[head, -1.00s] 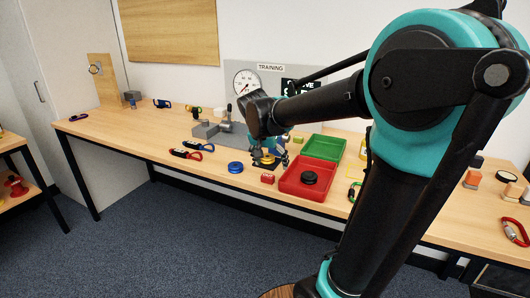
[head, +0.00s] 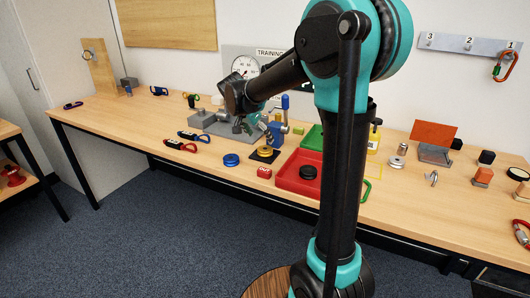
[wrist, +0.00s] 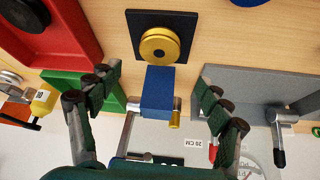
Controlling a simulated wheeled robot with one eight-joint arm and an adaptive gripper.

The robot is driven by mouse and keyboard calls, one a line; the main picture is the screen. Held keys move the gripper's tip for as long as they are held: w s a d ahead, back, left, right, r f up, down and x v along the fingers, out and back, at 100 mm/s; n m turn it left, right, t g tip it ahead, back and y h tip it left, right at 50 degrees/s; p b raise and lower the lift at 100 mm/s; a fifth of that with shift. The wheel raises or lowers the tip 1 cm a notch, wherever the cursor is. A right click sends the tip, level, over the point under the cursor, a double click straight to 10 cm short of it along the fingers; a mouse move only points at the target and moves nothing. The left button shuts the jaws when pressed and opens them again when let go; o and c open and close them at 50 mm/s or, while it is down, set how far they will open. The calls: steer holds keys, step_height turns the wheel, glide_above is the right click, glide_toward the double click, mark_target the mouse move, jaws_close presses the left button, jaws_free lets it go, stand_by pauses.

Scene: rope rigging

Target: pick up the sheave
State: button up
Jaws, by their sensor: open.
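A gold round wheel, which looks like the sheave, lies flat on a black square pad (head: 257,157) near the table's front edge. In the wrist view the gold wheel (wrist: 160,45) is at the top centre, beyond my fingertips and apart from them. My gripper (wrist: 158,76) is open and empty, with its two dark green fingers wide apart. A blue block (wrist: 157,90) with a gold pin shows between the fingers in the picture; I cannot tell its distance from them. In the head view my gripper (head: 258,131) is just behind the gold wheel (head: 265,151), over the table.
A red tray (head: 284,183) holding a black disc stands right, with a green tray (head: 313,135) behind. A grey metal fixture (head: 210,124) stands left of my gripper.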

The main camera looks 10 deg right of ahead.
mark_target(265, 149)
steer(key=shift+s+f+x, duration=0.1)
steer(key=shift+s+x, duration=0.05)
steer(key=shift+x, duration=1)
steer(key=shift+s+f+x, duration=0.1)
steer(key=shift+s+x, duration=0.05)
steer(key=shift+x, duration=0.95)
steer(key=shift+s+f+x, duration=0.1)
steer(key=shift+s+x, duration=0.05)
steer(key=shift+x, duration=1)
steer(key=shift+a, duration=0.2)
steer(key=shift+r, duration=0.1)
steer(key=c, duration=1.4)
